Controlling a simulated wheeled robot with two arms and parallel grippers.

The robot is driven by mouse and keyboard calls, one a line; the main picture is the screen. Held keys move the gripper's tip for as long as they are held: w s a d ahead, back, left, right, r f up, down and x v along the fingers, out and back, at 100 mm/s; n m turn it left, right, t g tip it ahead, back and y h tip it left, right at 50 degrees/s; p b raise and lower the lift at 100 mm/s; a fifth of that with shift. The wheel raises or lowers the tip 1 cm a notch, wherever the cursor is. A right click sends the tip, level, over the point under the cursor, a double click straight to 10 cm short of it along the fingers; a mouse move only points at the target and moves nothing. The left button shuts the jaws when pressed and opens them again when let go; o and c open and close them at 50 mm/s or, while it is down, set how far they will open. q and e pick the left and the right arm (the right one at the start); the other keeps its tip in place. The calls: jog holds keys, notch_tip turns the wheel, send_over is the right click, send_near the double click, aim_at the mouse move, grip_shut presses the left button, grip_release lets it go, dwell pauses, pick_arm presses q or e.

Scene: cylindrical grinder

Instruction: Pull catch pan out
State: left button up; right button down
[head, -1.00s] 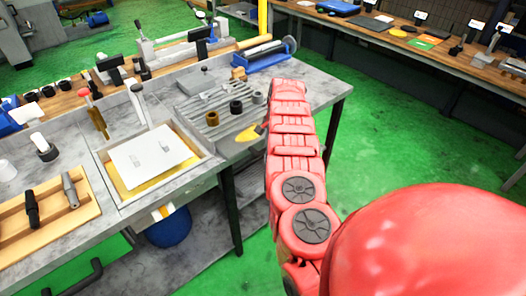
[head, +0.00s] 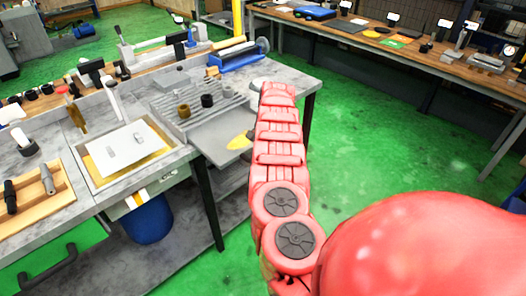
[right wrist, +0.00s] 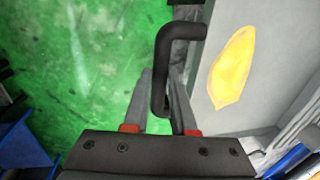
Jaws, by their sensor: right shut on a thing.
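The catch pan (head: 212,141) is a flat grey tray with a yellow patch on it, sticking out from under the slatted rack on the grey bench. It also shows in the right wrist view (right wrist: 222,28), with the yellow patch near its handle side. Its black bent handle (right wrist: 172,55) stands at the pan's edge. My right gripper (right wrist: 163,92) has its fingers on either side of the handle and is shut on it. In the head view my red right arm hides the gripper and handle. My left gripper is not in view.
The slatted rack (head: 190,100) holds small dark and brass cylinders. A tray with a white plate (head: 125,146) is left of the pan. A blue bin (head: 147,222) stands below the bench. Green floor (head: 375,185) is open right of my arm.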

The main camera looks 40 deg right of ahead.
jog(key=shift+w, duration=0.1)
jog(key=c, duration=0.7)
grip_release()
jog(key=shift+c, duration=0.2)
jog(key=s+r+b, duration=0.3)
jog(key=r, duration=1.4)
jog(key=shift+s+b, duration=0.2)
jog(key=shift+b, duration=0.2)
